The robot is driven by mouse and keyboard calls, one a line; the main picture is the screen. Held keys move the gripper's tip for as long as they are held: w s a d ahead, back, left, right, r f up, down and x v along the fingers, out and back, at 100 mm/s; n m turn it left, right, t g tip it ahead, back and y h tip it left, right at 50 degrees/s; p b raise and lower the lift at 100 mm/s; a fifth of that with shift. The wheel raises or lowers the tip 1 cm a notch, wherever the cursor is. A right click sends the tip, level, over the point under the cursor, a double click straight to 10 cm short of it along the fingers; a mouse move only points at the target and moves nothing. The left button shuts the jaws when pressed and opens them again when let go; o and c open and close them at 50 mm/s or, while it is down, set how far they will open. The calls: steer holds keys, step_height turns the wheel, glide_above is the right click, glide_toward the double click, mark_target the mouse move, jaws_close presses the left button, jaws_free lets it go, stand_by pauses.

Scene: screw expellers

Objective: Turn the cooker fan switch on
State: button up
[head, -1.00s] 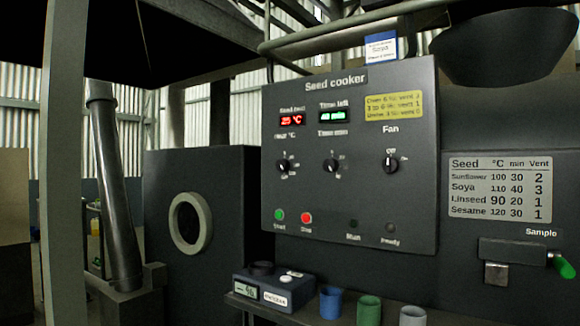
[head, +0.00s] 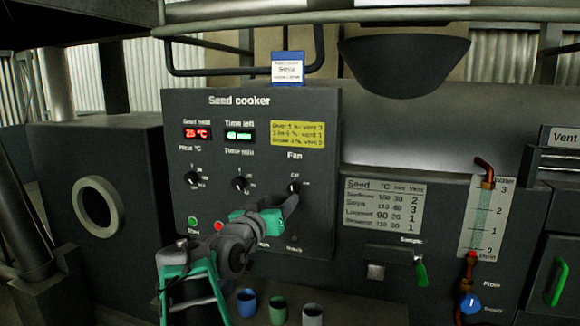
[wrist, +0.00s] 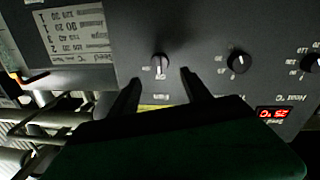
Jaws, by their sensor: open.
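The cooker fan switch is a black rotary knob (head: 294,187) under the word Fan on the dark Seed cooker panel (head: 200,250). In the wrist view, which is upside down, the knob (wrist: 160,62) has a pale pointer line that appears to point at its Off mark. My gripper (head: 282,202) is open and empty in front of the panel, just below the knob in the head view. In the wrist view its two fingertips (wrist: 161,76) lie either side of the knob's line. Whether they touch the panel I cannot tell.
The heat knob (head: 193,180) and time knob (head: 240,184) sit left of the fan knob. A green button (head: 192,222) and red button (head: 218,226) are below. A blue cup (head: 246,302), green cup (head: 278,311) and grey cup (head: 312,315) stand below the panel.

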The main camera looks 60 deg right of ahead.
mark_target(291, 191)
steer(key=d, duration=0.5)
steer(key=d+p, duration=0.1)
steer(key=d, duration=0.1)
steer(key=shift+w+d+f, duration=0.1)
steer(key=shift+w+d, duration=0.2)
steer(key=shift+d, duration=0.05)
jaws_close()
